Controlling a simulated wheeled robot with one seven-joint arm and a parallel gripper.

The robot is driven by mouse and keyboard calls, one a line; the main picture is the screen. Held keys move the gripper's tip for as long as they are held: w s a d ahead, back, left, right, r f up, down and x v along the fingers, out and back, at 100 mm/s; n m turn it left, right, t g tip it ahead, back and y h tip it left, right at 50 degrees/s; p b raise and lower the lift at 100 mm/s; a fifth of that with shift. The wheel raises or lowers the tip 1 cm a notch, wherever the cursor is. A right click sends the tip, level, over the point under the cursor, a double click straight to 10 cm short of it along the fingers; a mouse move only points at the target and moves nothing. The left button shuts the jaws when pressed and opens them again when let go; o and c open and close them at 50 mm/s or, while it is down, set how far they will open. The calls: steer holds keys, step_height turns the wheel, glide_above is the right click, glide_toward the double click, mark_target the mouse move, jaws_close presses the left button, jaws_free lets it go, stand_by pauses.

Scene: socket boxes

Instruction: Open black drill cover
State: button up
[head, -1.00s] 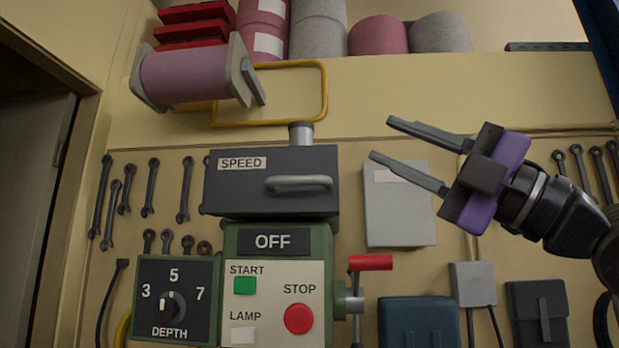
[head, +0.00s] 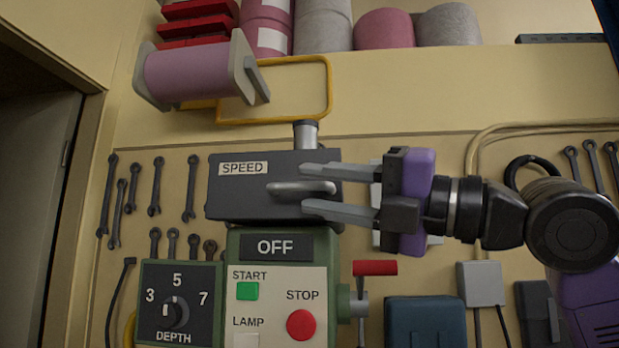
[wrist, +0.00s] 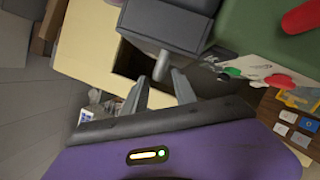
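The black drill cover (head: 235,198) with the "SPEED" label sits shut on top of the green drill body (head: 238,243). A grey bar handle (head: 290,188) runs across its front. My gripper (head: 312,188) is open, with one finger above and one below the right end of the handle; whether they touch it I cannot tell. In the wrist view the two fingers (wrist: 160,95) stand apart, with the grey handle (wrist: 162,66) between and beyond their tips and the dark cover (wrist: 170,25) above.
Below the cover are an OFF sign (head: 277,246), a green START button (head: 247,291), a red STOP button (head: 301,325) and a depth dial (head: 175,312). A red-handled lever (head: 375,267) sticks out at right. A pink roll (head: 187,73) hangs above left. Wrenches line the wall.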

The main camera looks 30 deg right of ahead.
steer(key=shift+x, duration=0.95)
steer(key=shift+c, duration=0.4)
jaws_close()
stand_by(0.4)
